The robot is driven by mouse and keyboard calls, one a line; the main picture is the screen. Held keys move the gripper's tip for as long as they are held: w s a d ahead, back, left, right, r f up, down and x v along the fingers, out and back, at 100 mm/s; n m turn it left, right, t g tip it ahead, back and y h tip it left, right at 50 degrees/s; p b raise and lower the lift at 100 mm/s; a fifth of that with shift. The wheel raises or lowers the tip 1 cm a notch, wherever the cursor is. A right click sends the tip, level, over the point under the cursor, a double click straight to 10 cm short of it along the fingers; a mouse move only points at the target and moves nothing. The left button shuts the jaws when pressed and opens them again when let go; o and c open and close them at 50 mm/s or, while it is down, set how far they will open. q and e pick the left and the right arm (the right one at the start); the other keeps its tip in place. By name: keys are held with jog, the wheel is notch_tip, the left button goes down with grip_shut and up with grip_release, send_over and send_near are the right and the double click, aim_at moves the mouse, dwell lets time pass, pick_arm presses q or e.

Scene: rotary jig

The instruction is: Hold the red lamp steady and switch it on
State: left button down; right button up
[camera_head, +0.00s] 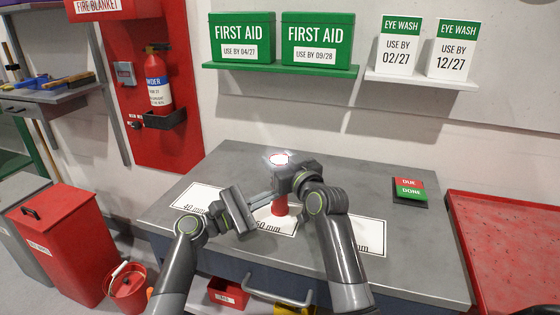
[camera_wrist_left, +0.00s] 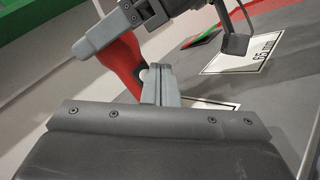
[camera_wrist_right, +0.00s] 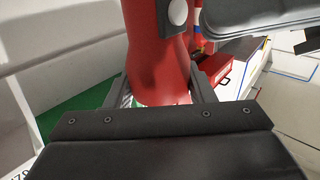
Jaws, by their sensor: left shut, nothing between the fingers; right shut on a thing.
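The red lamp (camera_head: 280,206) stands over the middle white card in the head view, and its top (camera_head: 279,159) glows bright white. Whether its base touches the table cannot be told. My right gripper (camera_wrist_right: 162,88) is shut on the red lamp (camera_wrist_right: 155,45), one finger on each side of its body. A round white button (camera_wrist_right: 177,12) shows on the lamp's side. My left gripper (camera_wrist_left: 160,85) is shut with nothing between its fingers. Its tips are at the white button (camera_wrist_left: 144,76) on the red lamp (camera_wrist_left: 124,62), seemingly touching it.
The grey table (camera_head: 345,172) carries white size cards, with a 40 mm card (camera_head: 197,199) at the left. A red and green DUE/DONE block (camera_head: 409,190) lies at the right. A red surface (camera_head: 510,235) adjoins the table. The back of the table is clear.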

pick_arm(q)
jog(key=shift+s, duration=0.15)
jog(key=shift+s+a, duration=0.3)
jog(key=shift+s, duration=0.65)
jog(key=shift+s+a, duration=0.25)
jog(key=shift+s, duration=0.65)
jog(key=shift+s+a, duration=0.3)
jog(key=shift+s, duration=0.65)
pick_arm(e)
jog(key=o, duration=1.1)
jog(key=shift+s+d, duration=0.1)
